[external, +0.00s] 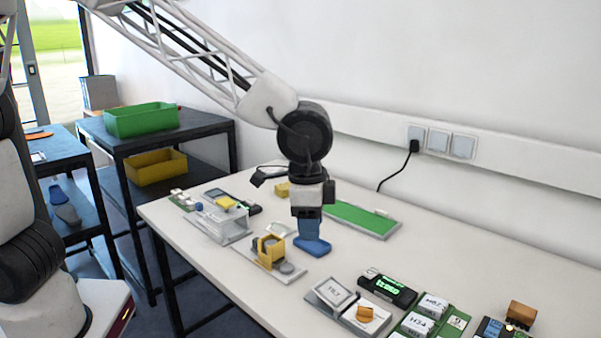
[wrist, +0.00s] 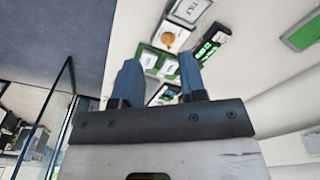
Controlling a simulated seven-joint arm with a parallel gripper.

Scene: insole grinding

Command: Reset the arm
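My gripper (external: 312,240) points down over the middle of the white table (external: 190,255) in the external view. Its two blue fingers also show in the wrist view (wrist: 160,76), well apart with nothing seen between them. The gripper is open. A flat blue shape shows at the fingertips in the external view. I cannot tell whether it is part of a finger or a separate thing, nor whether it touches the table.
A green board (external: 361,219) lies behind the gripper, with a yellow fixture (external: 270,248) to its left. A label stand (external: 334,292), a lit black display (external: 388,288) and white blocks (external: 433,304) stand front right. Green (external: 141,119) and yellow (external: 156,167) bins sit on the left rack.

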